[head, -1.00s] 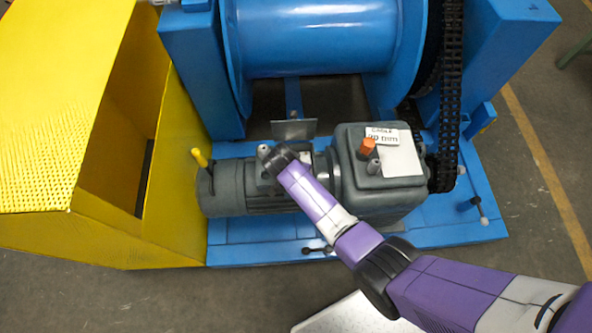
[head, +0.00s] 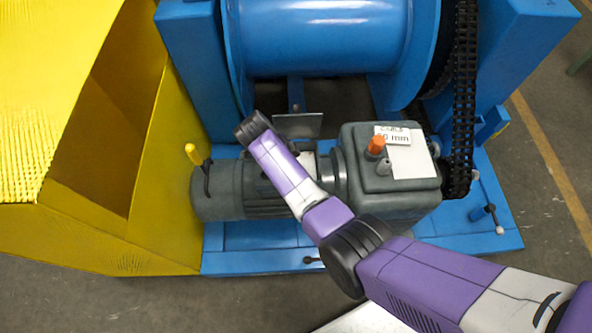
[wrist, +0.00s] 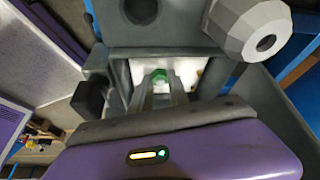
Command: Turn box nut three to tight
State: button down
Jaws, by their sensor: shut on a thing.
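In the wrist view the two grey fingers of my gripper (wrist: 163,90) reach into a grey box with a white inside (wrist: 199,80). They are shut on a small green nut (wrist: 160,75) at their tips. Which numbered nut this is, and how tight it sits, I cannot tell. Other nuts in the box are hidden or too small to make out. In the head view the grey motor (head: 240,190) lies on the blue base, and my purple arm reaches over it. My fingers and the nut are hidden there.
A grey gear housing (head: 355,165) with an orange cap (head: 376,146) stands right of the motor. A blue drum (head: 315,40) and a black chain (head: 464,100) are behind. A yellow guard (head: 165,190) stands at left. In the wrist view, a pale faceted knob (wrist: 250,30) is close to the fingers.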

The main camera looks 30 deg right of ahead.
jog(key=shift+w+m+g+b, duration=0.1)
jog(key=shift+m+g+b, duration=0.3)
jog(key=shift+m+b, duration=0.45)
jog(key=shift+m, duration=0.25)
jog(key=c, duration=1.2)
grip_release()
jog(key=shift+c, duration=0.2)
jog(key=p+v, duration=0.1)
jog(key=v, duration=0.7)
jog(key=shift+d, duration=0.1)
